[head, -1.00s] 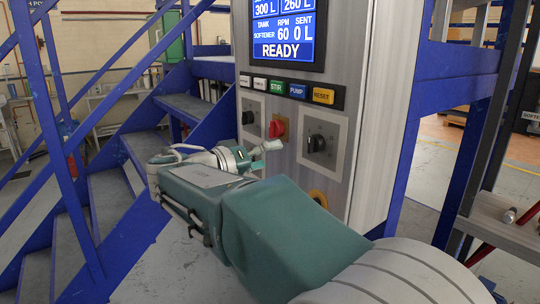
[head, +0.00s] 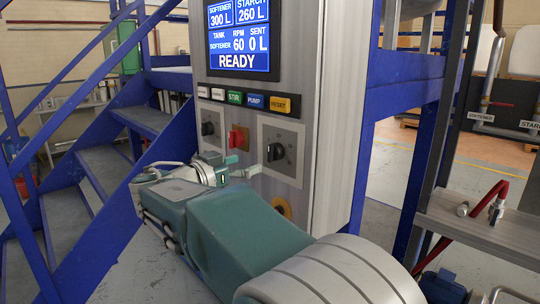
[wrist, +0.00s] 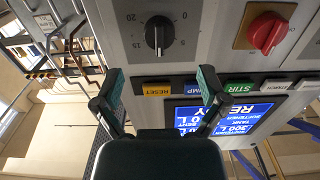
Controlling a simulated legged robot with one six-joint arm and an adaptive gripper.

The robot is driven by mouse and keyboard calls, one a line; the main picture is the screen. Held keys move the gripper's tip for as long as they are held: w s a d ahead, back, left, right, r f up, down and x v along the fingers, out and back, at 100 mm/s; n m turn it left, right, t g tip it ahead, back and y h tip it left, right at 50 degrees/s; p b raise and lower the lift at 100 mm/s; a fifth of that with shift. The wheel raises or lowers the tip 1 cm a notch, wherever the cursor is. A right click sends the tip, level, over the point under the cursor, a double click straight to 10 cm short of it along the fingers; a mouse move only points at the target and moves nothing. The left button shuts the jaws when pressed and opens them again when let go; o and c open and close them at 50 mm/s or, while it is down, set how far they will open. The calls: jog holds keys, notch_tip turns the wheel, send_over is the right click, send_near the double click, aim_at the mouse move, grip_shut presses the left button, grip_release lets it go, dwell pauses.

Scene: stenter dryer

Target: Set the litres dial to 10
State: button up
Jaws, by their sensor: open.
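The litres dial is a black knob (wrist: 158,35) on a pale plate, upside down in the wrist view. Its printed 0, 5, 15 and 20 show; I cannot make out the 10 or surely read the pointer. In the head view, the black knob (head: 278,151) is on the right of the control panel. My gripper (head: 243,166) is just to its lower left there. In the wrist view, my gripper (wrist: 160,85) has its two fingers spread apart with nothing between them. The knob lies beyond the fingertips, roughly centred between them, and looks untouched.
A red knob (head: 237,138) and another black knob (head: 209,128) sit left of the dial. A row of push buttons (head: 256,102) runs above, under a screen (head: 239,38) showing READY. Blue stairs (head: 95,160) stand left; a blue frame post (head: 364,150) is right.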

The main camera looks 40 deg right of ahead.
aim_at(268, 155)
jog(key=d, duration=0.7)
jog(key=shift+w+d, duration=0.3)
jog(key=shift+d, duration=0.05)
jog(key=shift+a, duration=0.1)
jog(key=c, duration=1.2)
